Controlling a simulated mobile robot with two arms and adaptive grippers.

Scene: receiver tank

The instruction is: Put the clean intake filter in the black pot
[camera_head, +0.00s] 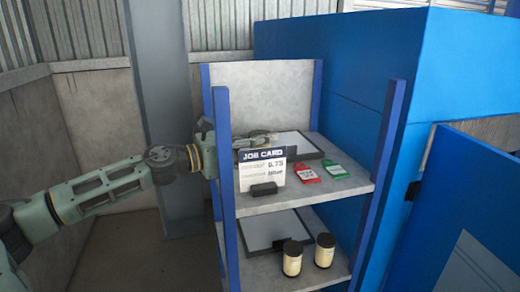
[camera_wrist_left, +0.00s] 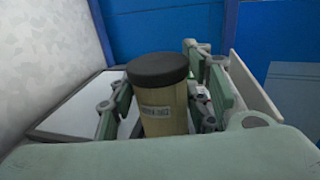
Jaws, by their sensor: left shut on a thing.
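My left gripper (camera_head: 262,140) reaches in over the upper shelf from the left, partly hidden behind the job card. In the left wrist view its fingers (camera_wrist_left: 163,105) are shut on a beige cylinder with a black cap (camera_wrist_left: 166,118), an intake filter by its look. The filter stands upright between the fingers; its label is too blurred to read. Two similar black-capped filters, one at the left (camera_head: 292,258) and one at the right (camera_head: 324,250), stand on the lower shelf. I cannot make out a black pot. My right gripper is not in view.
The job card (camera_head: 264,167) stands at the upper shelf's front. A red tag (camera_head: 306,173) and a green tag (camera_head: 335,169) lie to its right. Flat dark-edged trays lie on the upper (camera_head: 305,145) and lower shelf (camera_head: 266,230). Blue posts (camera_head: 223,180) bound the rack.

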